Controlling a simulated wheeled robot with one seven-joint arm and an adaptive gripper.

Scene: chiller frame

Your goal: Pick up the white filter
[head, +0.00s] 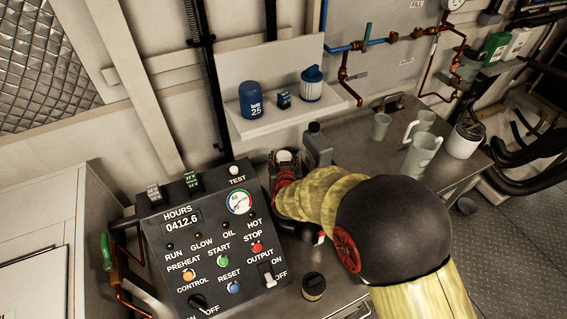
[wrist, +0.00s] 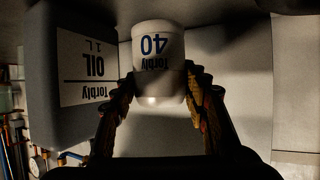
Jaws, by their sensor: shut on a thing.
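The white filter (wrist: 158,48) is a white cylinder marked "Torbly 40", upside down in the wrist view. My gripper (wrist: 165,85) has a finger on each side of it and is shut on it. In the head view the white top of the filter (head: 284,156) shows just beyond my gripper (head: 286,172), behind the control panel. My arm and the panel hide most of the filter there, so I cannot tell whether it touches the surface below.
A grey oil bottle (head: 318,148) stands close beside the filter. The control panel (head: 215,240) is in front; jugs (head: 421,153) stand right.

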